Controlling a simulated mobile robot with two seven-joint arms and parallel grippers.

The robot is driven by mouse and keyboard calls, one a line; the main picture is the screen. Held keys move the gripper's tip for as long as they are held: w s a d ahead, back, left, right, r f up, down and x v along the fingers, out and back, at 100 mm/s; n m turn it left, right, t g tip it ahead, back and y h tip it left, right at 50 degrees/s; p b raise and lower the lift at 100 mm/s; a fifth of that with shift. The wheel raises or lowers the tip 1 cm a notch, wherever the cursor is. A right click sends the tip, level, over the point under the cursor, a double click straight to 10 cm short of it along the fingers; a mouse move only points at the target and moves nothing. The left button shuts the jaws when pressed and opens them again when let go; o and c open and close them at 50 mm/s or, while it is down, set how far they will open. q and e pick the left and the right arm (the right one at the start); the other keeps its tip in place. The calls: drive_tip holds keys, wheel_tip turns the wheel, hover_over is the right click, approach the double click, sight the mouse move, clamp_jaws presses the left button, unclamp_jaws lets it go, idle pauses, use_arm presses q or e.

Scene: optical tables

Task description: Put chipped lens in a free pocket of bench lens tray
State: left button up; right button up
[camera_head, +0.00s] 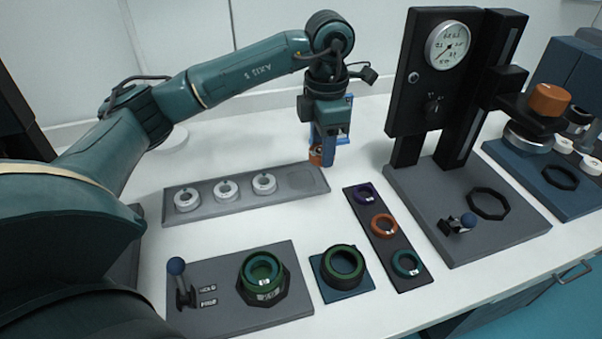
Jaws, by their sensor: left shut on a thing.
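My left gripper (326,146) points down behind the right end of a long grey tray. It is shut on a small orange-edged piece (316,155), which looks to be the chipped lens; the fingers hide much of it, and no chip can be made out. The long grey tray, which looks to be the bench lens tray (205,208), holds three white rings (226,189) in its left and middle pockets. Its rightmost pocket (311,180) is empty. The held piece is above and slightly behind that pocket. My right gripper is out of view.
In front stand a grey fixture (215,318) with a blue-knobbed lever, a green-ringed blue block (330,291), and a dark tray (385,252) with purple, orange and teal rings. A tall black gauge stand (408,105) rises right of my gripper.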

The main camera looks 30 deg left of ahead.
sight(301, 180)
use_arm(q)
drive_tip(key=shift+w+a+r+n, duration=0.1)
drive_tip(key=shift+a+n, duration=0.1)
drive_tip(key=shift+n, duration=0.4)
drive_tip(key=shift+w+a+r+n, duration=0.1)
drive_tip(key=shift+a+n, duration=0.1)
drive_tip(key=shift+n, duration=0.4)
drive_tip(key=w+a+n+p, duration=0.1)
drive_tip(key=a+n+p, duration=0.3)
drive_tip(key=n, duration=0.9)
drive_tip(key=shift+n, duration=0.3)
drive_tip(key=f, duration=0.7)
drive_tip(key=a+f, duration=0.1)
drive_tip(key=f, duration=0.2)
drive_tip(key=shift+w+f, duration=0.1)
drive_tip(key=shift+f, duration=0.05)
drive_tip(key=shift+f, duration=0.1)
drive_tip(key=o, duration=0.9)
drive_tip(key=shift+o, duration=0.2)
wheel_tip(301, 180, up, 12)
drive_tip(key=b, duration=0.1)
